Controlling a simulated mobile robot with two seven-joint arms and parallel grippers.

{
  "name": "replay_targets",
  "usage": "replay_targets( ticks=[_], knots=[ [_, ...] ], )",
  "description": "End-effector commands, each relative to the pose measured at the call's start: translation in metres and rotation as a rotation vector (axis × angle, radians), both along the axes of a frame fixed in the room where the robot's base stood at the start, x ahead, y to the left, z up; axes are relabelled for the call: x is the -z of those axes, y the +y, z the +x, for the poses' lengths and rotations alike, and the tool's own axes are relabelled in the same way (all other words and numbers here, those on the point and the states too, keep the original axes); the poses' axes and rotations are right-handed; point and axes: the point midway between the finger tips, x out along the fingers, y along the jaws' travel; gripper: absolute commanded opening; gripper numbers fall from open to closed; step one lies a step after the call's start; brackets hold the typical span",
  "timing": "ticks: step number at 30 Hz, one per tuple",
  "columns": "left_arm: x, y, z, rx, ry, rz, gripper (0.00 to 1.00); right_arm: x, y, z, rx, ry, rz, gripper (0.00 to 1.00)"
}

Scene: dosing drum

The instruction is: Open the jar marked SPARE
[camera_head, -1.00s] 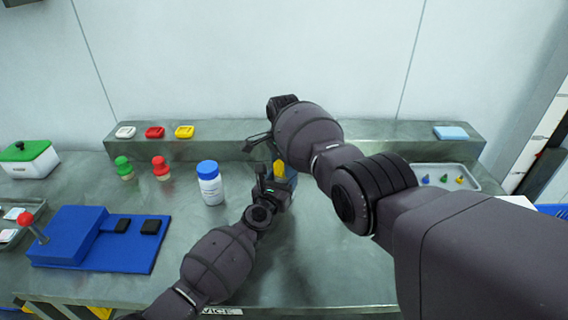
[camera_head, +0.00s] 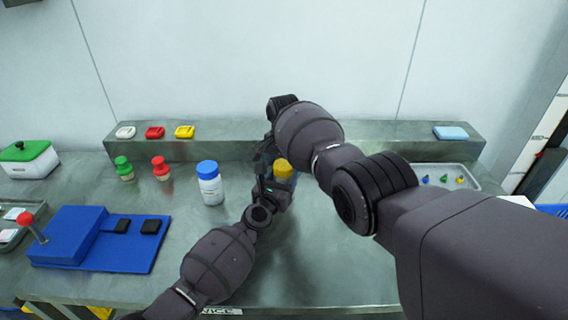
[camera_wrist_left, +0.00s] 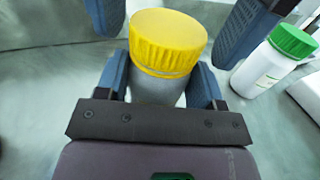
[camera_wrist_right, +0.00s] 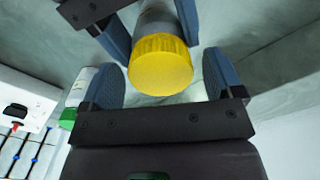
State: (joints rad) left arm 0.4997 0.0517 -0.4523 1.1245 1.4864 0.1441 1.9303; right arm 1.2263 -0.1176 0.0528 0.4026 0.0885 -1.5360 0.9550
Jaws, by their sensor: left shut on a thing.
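A jar with a ribbed yellow cap (camera_head: 284,167) stands or is held at mid-bench. In the left wrist view, the yellow cap (camera_wrist_left: 167,42) tops a greyish body (camera_wrist_left: 157,90). My left gripper (camera_head: 272,187) is shut on that body, below the cap. My right gripper (camera_wrist_right: 165,85) is open, with its fingers on either side of the yellow cap (camera_wrist_right: 160,68) and gaps between. In the head view my right arm hides most of the right gripper. I cannot read a SPARE mark on any jar.
A blue-capped white bottle (camera_head: 210,184) stands left of the jar. A green-capped white bottle (camera_wrist_left: 276,62) is nearby, hidden in the head view.

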Motion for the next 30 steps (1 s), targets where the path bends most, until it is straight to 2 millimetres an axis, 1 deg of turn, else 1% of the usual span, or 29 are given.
replay_targets(
  ticks=[5, 8, 15, 18, 20, 21, 23, 30],
  knots=[
    [0.000, 0.000, 0.000, 0.000, 0.000, 0.000, 0.00, -0.002, 0.000, 0.000, 0.000, -0.001, 0.000, 0.86],
    [0.000, 0.000, 0.000, 0.000, 0.000, 0.000, 0.00, -0.010, 0.000, 0.001, 0.000, -0.003, 0.001, 0.86],
    [0.000, 0.000, 0.000, 0.000, 0.000, 0.000, 0.00, -0.038, 0.000, 0.001, 0.000, -0.003, 0.001, 0.86],
    [0.000, 0.000, 0.000, 0.000, 0.000, 0.000, 0.00, -0.044, 0.000, 0.000, 0.001, -0.001, 0.000, 0.86],
    [0.000, 0.000, 0.000, 0.000, 0.000, 0.000, 0.00, -0.045, 0.000, 0.000, 0.001, -0.001, 0.000, 0.82],
    [0.000, 0.000, 0.000, 0.000, 0.000, 0.000, 0.00, -0.047, 0.000, 0.000, 0.006, -0.001, 0.000, 0.82],
    [0.000, 0.000, 0.000, 0.000, 0.000, 0.000, 0.00, -0.050, -0.001, 0.001, 0.024, -0.003, -0.001, 0.82],
    [0.000, 0.000, 0.000, 0.000, 0.000, 0.000, 0.00, -0.074, -0.001, 0.001, 0.161, -0.004, -0.001, 0.82]
  ],
)
